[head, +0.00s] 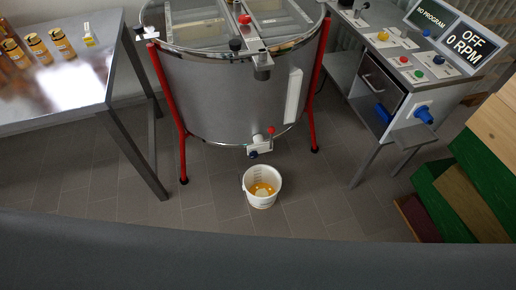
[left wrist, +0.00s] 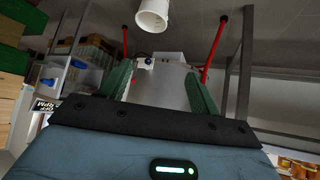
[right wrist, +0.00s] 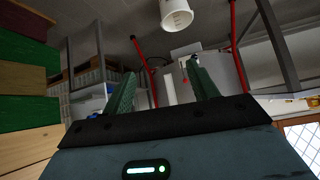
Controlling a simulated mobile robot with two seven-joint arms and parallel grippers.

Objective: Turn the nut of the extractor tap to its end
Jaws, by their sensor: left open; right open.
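The extractor (head: 225,95) is a steel drum on red legs. Its tap (head: 260,146) sits low on the front, with a red-topped part (head: 271,131) and a blue round part (head: 253,154); I cannot tell for sure which is the nut. A white bucket (head: 262,195) with some amber content stands on the floor just below the tap. My left gripper (left wrist: 159,70) is open and empty, with the drum and tap (left wrist: 145,64) beyond its green fingers. My right gripper (right wrist: 161,70) is open and empty, also apart from the tap. Neither gripper shows in the head view.
A steel table (head: 75,85) with jars stands at left. At right are a control stand (head: 385,85) with buttons, a blue knob (head: 424,115), a display reading OFF 0 RPM (head: 468,47), and stacked coloured boxes (head: 465,190). The tiled floor around the bucket is clear.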

